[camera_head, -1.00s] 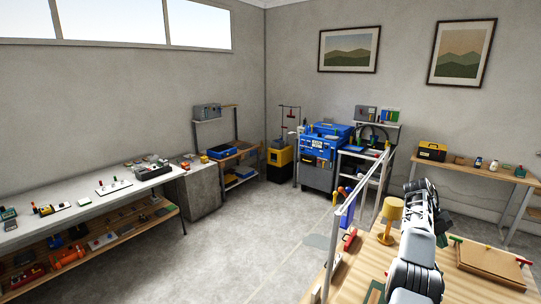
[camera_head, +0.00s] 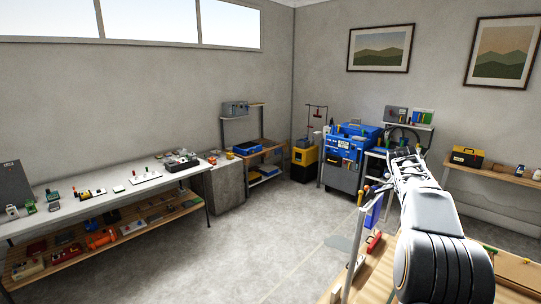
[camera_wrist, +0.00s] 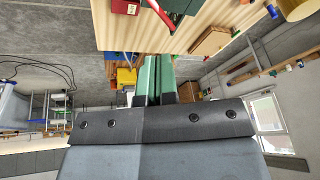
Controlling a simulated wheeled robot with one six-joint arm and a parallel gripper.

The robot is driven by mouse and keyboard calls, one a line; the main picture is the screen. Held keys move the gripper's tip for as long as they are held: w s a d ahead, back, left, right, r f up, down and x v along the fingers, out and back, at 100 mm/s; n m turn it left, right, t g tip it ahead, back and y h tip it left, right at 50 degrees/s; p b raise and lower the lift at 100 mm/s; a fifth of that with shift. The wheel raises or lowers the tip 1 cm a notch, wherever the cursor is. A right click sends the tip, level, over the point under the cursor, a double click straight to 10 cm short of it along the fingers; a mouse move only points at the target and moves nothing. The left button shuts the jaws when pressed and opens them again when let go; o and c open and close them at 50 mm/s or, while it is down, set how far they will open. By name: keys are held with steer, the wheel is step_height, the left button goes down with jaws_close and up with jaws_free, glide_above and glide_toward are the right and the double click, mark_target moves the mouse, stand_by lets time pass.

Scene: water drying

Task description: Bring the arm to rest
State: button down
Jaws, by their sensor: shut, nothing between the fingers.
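My arm (camera_head: 434,225) reaches up and away over the wooden bench at the right of the head view. Its end, with my gripper (camera_head: 405,152), points toward the far wall, above the bench. In the wrist view, the two green fingers of my gripper (camera_wrist: 153,80) lie side by side, touching along their length. Nothing shows between them. The fingers are in the air, apart from the bench top (camera_wrist: 170,32) that shows upside down above them.
A post-and-rail frame (camera_head: 356,235) stands at the bench's left edge, close to my arm. A red-handled tool (camera_head: 374,243) lies on the bench. A long workbench (camera_head: 75,215) with several small parts runs along the left wall. The grey floor (camera_head: 270,245) between is clear.

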steer(key=s+a+n+t+y, duration=0.1)
steer(key=s+a+n, duration=0.25)
steer(key=a, duration=0.25)
steer(key=s+a+n+t+b, duration=0.1)
steer(key=s+a+n, duration=0.2)
steer(key=a+n, duration=0.3)
steer(key=s+a+n+t+y, duration=0.1)
steer(key=s+a+n+t, duration=0.15)
steer(key=a, duration=0.45)
steer(key=s+a+f+n+y+b, duration=0.1)
steer(key=s+a+f+n+y, duration=0.1)
steer(key=s+a+f+n, duration=0.7)
steer(key=s+a+n+t, duration=0.1)
steer(key=s, duration=0.2)
steer(key=shift+f, duration=0.3)
steer(key=shift+a, duration=0.1)
